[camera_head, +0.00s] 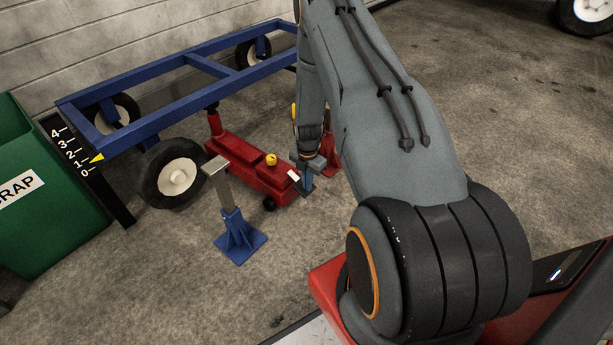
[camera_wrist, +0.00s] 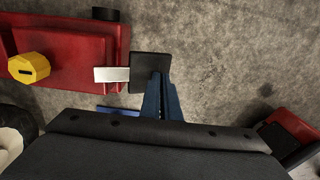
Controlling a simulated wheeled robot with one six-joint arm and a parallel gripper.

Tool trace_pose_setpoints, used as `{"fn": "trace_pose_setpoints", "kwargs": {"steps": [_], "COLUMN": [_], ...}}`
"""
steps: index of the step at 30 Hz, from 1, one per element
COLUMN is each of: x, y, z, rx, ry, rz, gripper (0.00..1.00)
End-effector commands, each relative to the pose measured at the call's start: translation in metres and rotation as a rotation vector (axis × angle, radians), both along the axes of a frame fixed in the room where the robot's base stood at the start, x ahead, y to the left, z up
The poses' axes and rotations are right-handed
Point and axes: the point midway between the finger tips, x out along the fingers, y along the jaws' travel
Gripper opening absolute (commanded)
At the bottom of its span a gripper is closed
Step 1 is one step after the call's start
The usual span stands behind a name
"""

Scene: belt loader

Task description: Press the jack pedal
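The red floor jack (camera_head: 245,163) stands on the floor by the blue cart frame (camera_head: 165,115). It has a yellow knob (camera_head: 271,159) on top, also seen in the wrist view (camera_wrist: 29,68). The jack's pedal is a pale bar with a black pad (camera_wrist: 150,66) sticking out from its end; the pale bar also shows in the head view (camera_head: 293,175). My gripper (camera_wrist: 158,78) has its blue fingers together, with the tips over the pad's lower right part. I cannot tell whether they touch it. In the head view my gripper (camera_head: 306,178) is beside the pedal, partly hidden.
A blue stand (camera_head: 238,236) with a grey post stands in front of the jack. A green scrap bin (camera_head: 45,190) is at the left, beside a black scale (camera_head: 85,165) whose yellow pointer is near 1. A red stand (camera_head: 328,152) is behind my gripper. Open floor lies at right.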

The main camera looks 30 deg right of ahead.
Motion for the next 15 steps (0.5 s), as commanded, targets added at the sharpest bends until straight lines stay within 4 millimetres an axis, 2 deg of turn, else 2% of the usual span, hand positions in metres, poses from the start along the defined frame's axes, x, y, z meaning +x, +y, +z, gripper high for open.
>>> {"fn": "trace_pose_setpoints", "kwargs": {"steps": [3, 15], "x": [-0.0031, -0.0056], "y": [0.0003, -0.0003], "z": [-0.0076, -0.0091], "rx": [0.001, 0.003], "ry": [0.005, 0.007], "rz": [0.000, -0.002], "gripper": [0.00, 0.00]}}
